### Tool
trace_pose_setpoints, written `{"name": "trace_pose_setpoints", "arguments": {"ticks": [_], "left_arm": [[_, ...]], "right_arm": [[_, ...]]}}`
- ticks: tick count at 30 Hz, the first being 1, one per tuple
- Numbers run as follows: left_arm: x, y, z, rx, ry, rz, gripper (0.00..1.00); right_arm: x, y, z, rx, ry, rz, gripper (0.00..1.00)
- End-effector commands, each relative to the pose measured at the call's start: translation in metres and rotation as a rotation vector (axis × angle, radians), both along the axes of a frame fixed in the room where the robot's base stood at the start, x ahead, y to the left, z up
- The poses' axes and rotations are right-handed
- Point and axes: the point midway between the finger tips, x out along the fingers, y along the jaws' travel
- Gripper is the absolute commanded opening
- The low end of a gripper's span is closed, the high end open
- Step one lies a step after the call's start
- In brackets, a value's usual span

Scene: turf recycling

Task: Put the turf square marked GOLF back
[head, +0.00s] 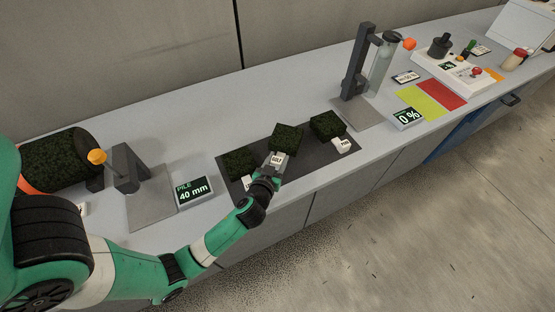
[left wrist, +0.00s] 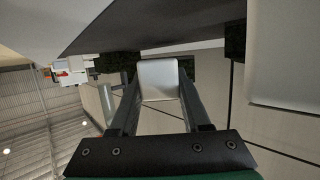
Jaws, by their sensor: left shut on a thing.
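The GOLF turf square (head: 287,139) is a dark green block with a white tab marked GOLF (head: 277,161) at its front. It is the middle one of three turf squares at the dark grey mat (head: 304,169). My left gripper (head: 270,174) is shut on its white tab. In the left wrist view the white tab (left wrist: 159,80) sits between my two fingers (left wrist: 159,92). I cannot tell whether the square touches the mat or hangs just above it. My right gripper is not in view.
A left turf square (head: 238,163) and a right one (head: 326,125) flank it closely. A PILE 40 mm display (head: 194,190) stands to the left. A grey stand with a clear cylinder (head: 381,65) and a 0 % display (head: 407,117) stand to the right.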

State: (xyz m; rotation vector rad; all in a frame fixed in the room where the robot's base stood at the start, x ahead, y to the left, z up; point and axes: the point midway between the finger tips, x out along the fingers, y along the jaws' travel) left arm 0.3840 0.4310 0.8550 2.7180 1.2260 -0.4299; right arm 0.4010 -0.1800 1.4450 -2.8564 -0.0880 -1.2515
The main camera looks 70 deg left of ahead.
Motion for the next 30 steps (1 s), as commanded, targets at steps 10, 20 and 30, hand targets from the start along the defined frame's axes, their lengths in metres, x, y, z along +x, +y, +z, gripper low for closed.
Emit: {"name": "trace_pose_setpoints", "arguments": {"ticks": [10,20,30], "left_arm": [[0.0,0.0,0.001,0.001,-0.001,0.0,0.82],[0.0,0.0,0.0,-0.001,0.001,0.0,1.0],[-0.008,-0.011,0.005,-0.001,0.002,-0.003,1.0]], "right_arm": [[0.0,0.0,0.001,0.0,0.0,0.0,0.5],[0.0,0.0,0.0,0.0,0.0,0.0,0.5],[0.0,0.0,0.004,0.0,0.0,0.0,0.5]]}}
